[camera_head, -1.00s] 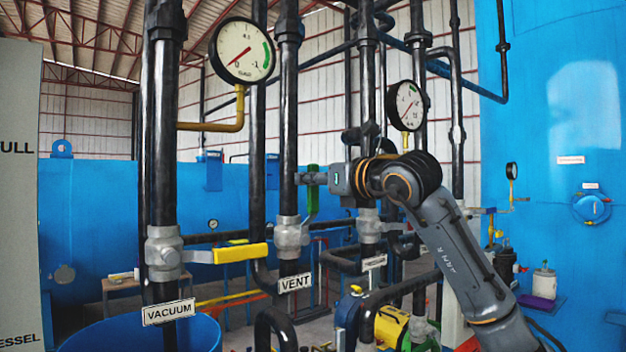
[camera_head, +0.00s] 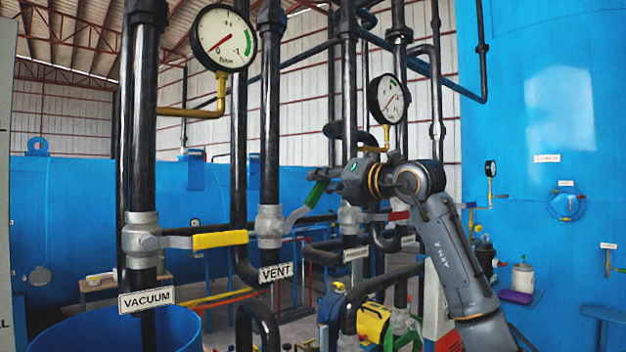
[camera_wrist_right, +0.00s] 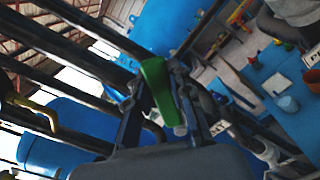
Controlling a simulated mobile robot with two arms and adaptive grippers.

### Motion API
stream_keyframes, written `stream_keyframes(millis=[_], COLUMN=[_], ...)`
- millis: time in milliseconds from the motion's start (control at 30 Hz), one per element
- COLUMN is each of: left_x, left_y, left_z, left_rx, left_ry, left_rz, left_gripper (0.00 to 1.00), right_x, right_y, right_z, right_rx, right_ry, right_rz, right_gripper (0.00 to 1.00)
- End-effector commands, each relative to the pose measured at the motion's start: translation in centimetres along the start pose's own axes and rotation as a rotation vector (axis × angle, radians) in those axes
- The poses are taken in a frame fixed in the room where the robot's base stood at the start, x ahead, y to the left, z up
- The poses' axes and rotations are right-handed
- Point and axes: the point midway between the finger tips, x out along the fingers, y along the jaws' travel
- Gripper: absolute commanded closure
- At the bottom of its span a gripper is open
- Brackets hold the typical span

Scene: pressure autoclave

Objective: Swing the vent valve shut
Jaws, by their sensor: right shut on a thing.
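The vent valve (camera_head: 270,227) is a grey metal body on the black pipe above the VENT sign (camera_head: 276,272). Its lever with a green grip (camera_head: 309,200) slants up to the right from the valve. My right gripper (camera_head: 322,180) is shut on the upper part of the green grip, and its fingers are partly hidden by the gripper body. In the right wrist view the green grip (camera_wrist_right: 158,84) lies between the two dark fingers. My left gripper is not in view.
Left of it is the vacuum valve (camera_head: 141,240) with a level yellow lever (camera_head: 220,240) reaching towards the vent pipe. Right of it stands another valve (camera_head: 348,220) with a red lever (camera_head: 398,215). Gauges (camera_head: 223,38) and black upright pipes crowd the space.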

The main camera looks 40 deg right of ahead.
Motion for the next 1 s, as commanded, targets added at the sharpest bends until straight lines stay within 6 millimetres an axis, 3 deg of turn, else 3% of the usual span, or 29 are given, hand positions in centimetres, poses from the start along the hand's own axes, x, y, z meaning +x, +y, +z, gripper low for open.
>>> stream_keyframes(millis=[500,1000], left_x=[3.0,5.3], left_y=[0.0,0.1], left_z=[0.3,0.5], left_rx=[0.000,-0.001], left_ry=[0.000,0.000], left_rz=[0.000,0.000], left_gripper=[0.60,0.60], right_x=[0.0,0.0], right_y=[-6.1,-9.1], right_z=[-1.6,-4.0], right_rx=[0.491,0.825], right_ry=[-0.002,-0.002], right_rz=[-0.002,0.000], right_gripper=[1.00,1.00])
